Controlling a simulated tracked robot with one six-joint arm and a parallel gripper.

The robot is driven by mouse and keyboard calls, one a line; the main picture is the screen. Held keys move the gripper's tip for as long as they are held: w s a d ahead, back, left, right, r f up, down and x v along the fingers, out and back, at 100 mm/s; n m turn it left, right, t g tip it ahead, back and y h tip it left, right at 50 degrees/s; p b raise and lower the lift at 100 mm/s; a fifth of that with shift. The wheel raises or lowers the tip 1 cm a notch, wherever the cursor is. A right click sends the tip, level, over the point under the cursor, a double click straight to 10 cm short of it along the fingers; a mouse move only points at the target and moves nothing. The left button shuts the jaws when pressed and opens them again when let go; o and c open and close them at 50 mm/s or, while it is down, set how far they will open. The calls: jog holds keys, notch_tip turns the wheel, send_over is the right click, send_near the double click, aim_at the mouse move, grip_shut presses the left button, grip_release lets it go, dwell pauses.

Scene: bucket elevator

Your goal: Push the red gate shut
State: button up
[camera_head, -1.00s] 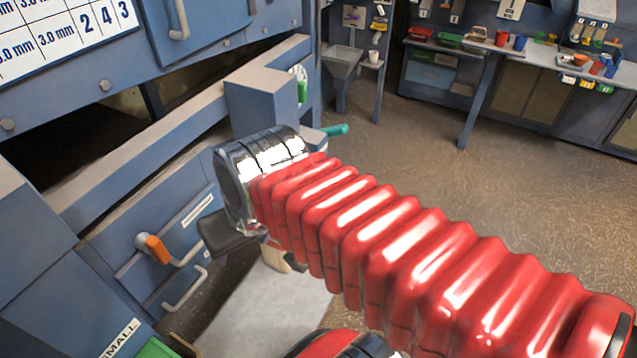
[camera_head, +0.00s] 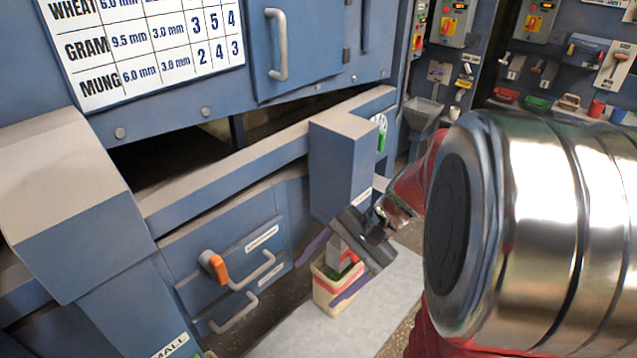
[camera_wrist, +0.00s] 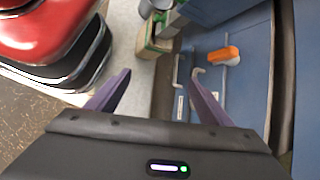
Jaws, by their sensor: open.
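I cannot clearly make out the red gate. A small red piece (camera_head: 350,258) shows between the fingers in the head view, and I cannot tell what it is. My gripper (camera_head: 320,283) has dark purple fingers spread apart and points down in front of the blue machine. In the wrist view my gripper (camera_wrist: 158,90) is open, with nothing between its fingertips. My own arm hides much of the right side of the head view.
A cream bin (camera_head: 330,296) with a red band stands on a pale floor slab (camera_head: 375,318), just beyond my gripper. An orange-handled lever (camera_head: 213,266) and grey pull handles (camera_head: 255,272) stick out from the blue front panel (camera_head: 170,248). A blue box (camera_head: 340,165) juts out above.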

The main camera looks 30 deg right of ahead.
jog(key=d+f+m+t, duration=0.3)
jog(key=d+m+t, duration=0.2)
jog(key=d, duration=0.5)
jog(key=s+d+f+m+t+h, duration=0.1)
jog(key=d+f+m+t, duration=0.3)
jog(key=d+m, duration=0.3)
jog(key=s+d+f+m+t, duration=0.1)
jog(key=d+f+m+t, duration=0.2)
jog(key=d, duration=0.9)
jog(key=m+t, duration=0.3)
jog(key=m, duration=0.1)
jog(key=shift+d+f+h, duration=0.3)
jog(key=shift+h, duration=0.1)
jog(key=shift+w+a, duration=0.1)
jog(key=shift+w, duration=0.05)
jog(key=x, duration=1.3)
jog(key=shift+w+a, duration=0.15)
jog(key=shift+w, duration=0.15)
jog(key=shift+c, duration=0.7)
